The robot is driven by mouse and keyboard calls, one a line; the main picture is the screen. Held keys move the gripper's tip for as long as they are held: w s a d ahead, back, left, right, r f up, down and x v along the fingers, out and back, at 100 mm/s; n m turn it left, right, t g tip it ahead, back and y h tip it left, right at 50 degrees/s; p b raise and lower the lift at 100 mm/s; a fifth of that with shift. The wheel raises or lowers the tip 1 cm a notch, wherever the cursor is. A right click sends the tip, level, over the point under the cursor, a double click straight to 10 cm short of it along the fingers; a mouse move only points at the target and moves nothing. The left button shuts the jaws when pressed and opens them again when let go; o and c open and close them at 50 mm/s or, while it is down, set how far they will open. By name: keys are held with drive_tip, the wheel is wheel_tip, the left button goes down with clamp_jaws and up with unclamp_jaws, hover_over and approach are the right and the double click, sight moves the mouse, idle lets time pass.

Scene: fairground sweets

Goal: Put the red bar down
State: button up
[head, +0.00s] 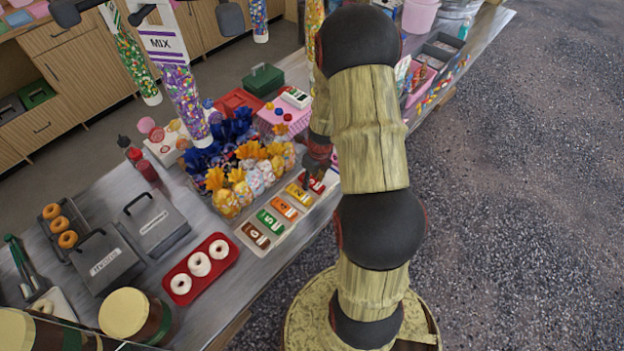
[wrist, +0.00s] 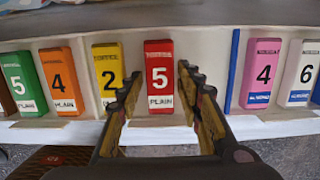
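The red bar (wrist: 158,78), marked 5 and PLAIN, lies in a slot of a pale tray (wrist: 213,55), beside a yellow bar (wrist: 107,75) on its left. My gripper (wrist: 160,75) is open, with its fingertips on either side of the red bar and a thin gap showing at each side. In the head view, the red bar (head: 313,183) is at the far end of the row in the pale tray (head: 283,238), partly hidden under my gripper (head: 318,163).
Orange (wrist: 61,80) and green (wrist: 24,80) bars lie further left; pink (wrist: 261,75) and white-and-blue (wrist: 302,75) ones lie right, past a blue divider (wrist: 232,70). In the head view, wrapped sweets (head: 243,180) crowd left of my gripper. A red donut tray (head: 200,268) lies nearer.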

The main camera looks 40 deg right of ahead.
sight(316, 184)
drive_tip(key=shift+o, duration=0.8)
drive_tip(key=shift+r, duration=0.1)
drive_tip(key=shift+r, duration=0.3)
wheel_tip(316, 184, up, 12)
drive_tip(key=s+f+p, duration=0.1)
drive_tip(key=s+p, duration=0.1)
drive_tip(key=p, duration=0.1)
drive_tip(key=a+r+n+t, duration=0.2)
drive_tip(key=a+r+n, duration=1.35)
drive_tip(key=r, duration=0.25)
drive_tip(key=s+a+r+n+t, duration=0.1)
drive_tip(key=s+a+r+n, duration=0.9)
drive_tip(key=n, duration=0.9)
drive_tip(key=shift+s+a+n+t, duration=0.4)
drive_tip(key=shift+s+a, duration=0.35)
drive_tip(key=shift+s, duration=0.5)
